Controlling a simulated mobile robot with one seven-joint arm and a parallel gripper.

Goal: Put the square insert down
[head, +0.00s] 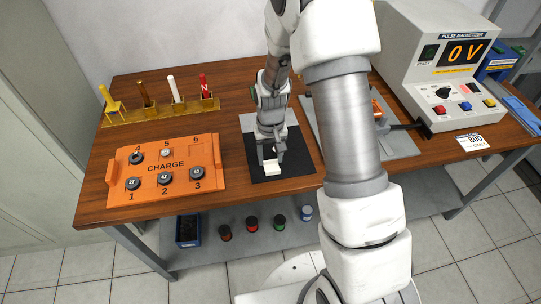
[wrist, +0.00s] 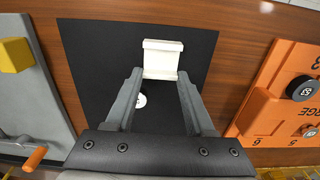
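The square insert is a small white block (head: 272,168) with a raised lip at its ends. The gripper looks shut on the block. Whether the block's underside touches the mat I cannot tell. A small white disc (wrist: 140,100) shows on the mat between the fingers.
An orange CHARGE tray (head: 150,165) with numbered round pieces is left of the mat. Behind it stands a brass rack (head: 185,107) with upright rods. A grey plate (head: 398,145) lies right, partly behind my arm, beside the pulse magnetizer (head: 425,75) reading 0 V. Bare mat surrounds the block.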

